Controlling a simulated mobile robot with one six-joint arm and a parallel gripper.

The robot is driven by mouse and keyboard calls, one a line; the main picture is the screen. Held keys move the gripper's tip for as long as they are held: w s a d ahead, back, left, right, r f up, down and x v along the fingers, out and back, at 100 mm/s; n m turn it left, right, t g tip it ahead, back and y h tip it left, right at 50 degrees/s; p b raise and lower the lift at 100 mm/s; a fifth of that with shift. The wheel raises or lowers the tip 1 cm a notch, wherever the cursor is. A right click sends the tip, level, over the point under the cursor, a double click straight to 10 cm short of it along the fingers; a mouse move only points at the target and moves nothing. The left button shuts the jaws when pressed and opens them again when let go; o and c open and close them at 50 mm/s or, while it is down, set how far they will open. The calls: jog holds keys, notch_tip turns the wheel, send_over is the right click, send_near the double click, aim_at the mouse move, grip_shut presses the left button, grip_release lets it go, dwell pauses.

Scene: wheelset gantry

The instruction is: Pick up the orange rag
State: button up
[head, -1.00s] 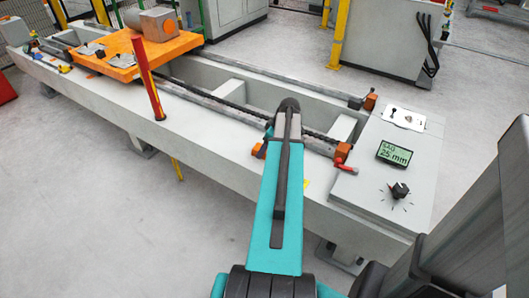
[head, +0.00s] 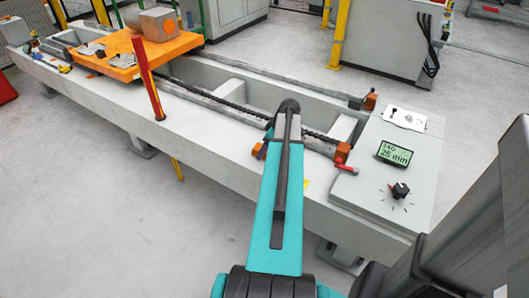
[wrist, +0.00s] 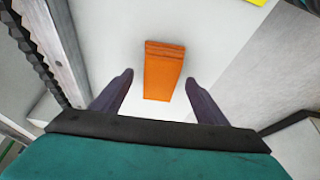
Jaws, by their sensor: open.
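The orange rag (wrist: 164,70) lies as a folded, narrow rectangle on a pale flat surface in the wrist view, with fold lines at its far end. My gripper (wrist: 159,80) is open. Its two dark fingers stand on either side of the rag's near part, with a gap on each side, and it holds nothing. I cannot tell how high the fingertips are above the surface. In the head view my teal arm hides the gripper, and I cannot make out the rag for sure.
A long pale gantry bed (head: 105,105) carries a chain and rails. An orange platform (head: 115,68) sits at its far left, behind a red post (head: 148,78). A control panel with a display (head: 394,154) and a black knob (head: 400,190) is at the right end. A chain (wrist: 40,50) runs at left in the wrist view.

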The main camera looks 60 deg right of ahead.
jog(key=c, duration=1.2)
jog(key=shift+o, duration=0.2)
jog(key=shift+r, duration=0.1)
notch_tip(320, 180, up, 10)
jog(key=shift+r+p, duration=0.2)
jog(key=shift+p, duration=0.25)
